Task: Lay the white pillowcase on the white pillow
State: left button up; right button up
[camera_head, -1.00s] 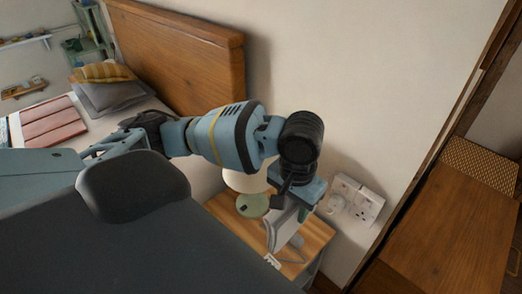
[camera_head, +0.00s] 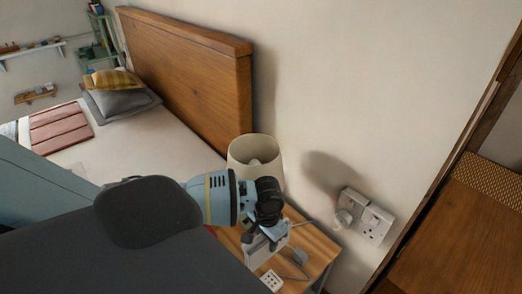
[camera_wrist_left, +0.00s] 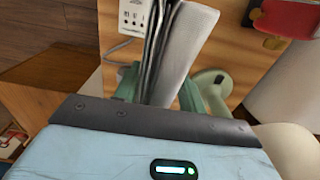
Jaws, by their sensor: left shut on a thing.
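My left gripper (camera_wrist_left: 160,92) points down over the wooden nightstand (camera_head: 312,262) beside the bed. Its jaws are shut on a folded white-grey thing with dark layered edges, which looks like the white pillowcase (camera_wrist_left: 186,52). In the head view the white pillowcase (camera_head: 262,250) shows in part below my left wrist, close to the nightstand top; I cannot tell if it touches. On the bed (camera_head: 150,140) lie grey pillows (camera_head: 122,102) with a yellow cushion (camera_head: 108,79) on top. I cannot make out a clearly white pillow. My right gripper is out of view.
A lamp with a cream shade (camera_head: 255,158) stands just behind my left wrist. A socket strip (camera_head: 270,280) with a cable lies on the nightstand. Wall sockets (camera_head: 366,215) are to the right. The wooden headboard (camera_head: 190,75) rises behind the bed. The near mattress is bare.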

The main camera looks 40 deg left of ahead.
aim_at(266, 253)
pick_arm(q)
notch_tip(266, 253, down, 4)
jog(key=shift+f+b, duration=0.15)
jog(key=shift+b, duration=0.15)
jog(key=shift+f, duration=0.25)
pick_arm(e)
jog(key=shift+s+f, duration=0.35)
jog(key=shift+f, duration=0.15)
pick_arm(q)
jog(key=shift+f+b, duration=0.3)
jog(key=shift+f, duration=1.45)
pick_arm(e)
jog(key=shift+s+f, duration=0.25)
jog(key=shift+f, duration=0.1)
pick_arm(q)
jog(key=shift+f, duration=0.1)
jog(key=o, duration=1)
jog(key=shift+f, duration=0.1)
jog(key=shift+o, duration=0.2)
